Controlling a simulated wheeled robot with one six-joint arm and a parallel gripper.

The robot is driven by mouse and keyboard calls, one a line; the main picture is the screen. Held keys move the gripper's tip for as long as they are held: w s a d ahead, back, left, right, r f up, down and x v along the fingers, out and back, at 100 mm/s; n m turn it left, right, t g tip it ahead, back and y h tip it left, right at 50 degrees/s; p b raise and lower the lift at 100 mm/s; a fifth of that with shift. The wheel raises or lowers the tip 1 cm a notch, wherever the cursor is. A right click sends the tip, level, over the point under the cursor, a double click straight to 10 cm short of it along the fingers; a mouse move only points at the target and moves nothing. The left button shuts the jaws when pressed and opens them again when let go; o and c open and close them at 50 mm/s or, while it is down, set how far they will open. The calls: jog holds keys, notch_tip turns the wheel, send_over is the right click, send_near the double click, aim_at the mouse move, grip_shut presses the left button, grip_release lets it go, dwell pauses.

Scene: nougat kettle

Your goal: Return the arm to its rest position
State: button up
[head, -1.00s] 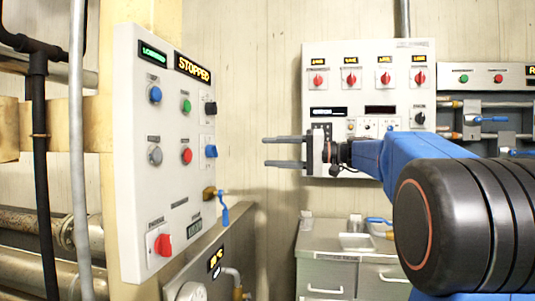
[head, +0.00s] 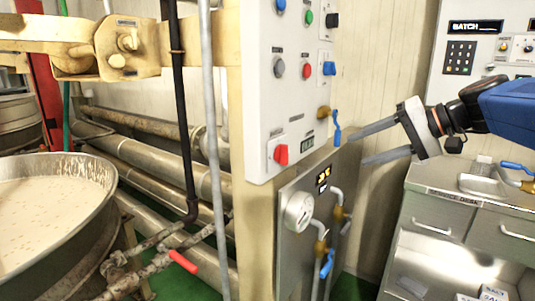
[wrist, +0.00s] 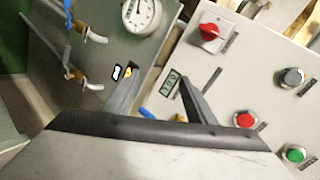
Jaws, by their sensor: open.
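My gripper (head: 357,150) is in the right half of the head view, on the end of my blue arm (head: 507,108). Its two dark fingers are spread, point left and have nothing between them. They appear close to the white control panel (head: 265,115) and its blue-handled valve (head: 336,128); I cannot tell the exact gap. In the wrist view the gripper (wrist: 160,78) is also open, with a small green display (wrist: 170,83) seen between and beyond the fingers.
A kettle (head: 108,190) of pale mass stands at left. A lower grey panel (head: 290,240) carries a gauge (head: 299,212) and blue-handled valves. A red-handled pipe valve (head: 183,262) is low in front. A metal counter (head: 430,215) stands below my arm.

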jog(key=s+d+f+n+g+h, duration=0.1)
jog(key=s+f+h, duration=0.3)
jog(key=s+f, duration=0.7)
jog(key=s+d+f+n+g+h, duration=0.1)
jog(key=s+f+h, duration=0.4)
jog(key=s+f, duration=0.7)
notch_tip(320, 180, down, 4)
jog(key=shift+d+f+n+h, duration=0.15)
jog(key=shift+d+n+h, duration=0.15)
jog(key=shift+d+n, duration=0.65)
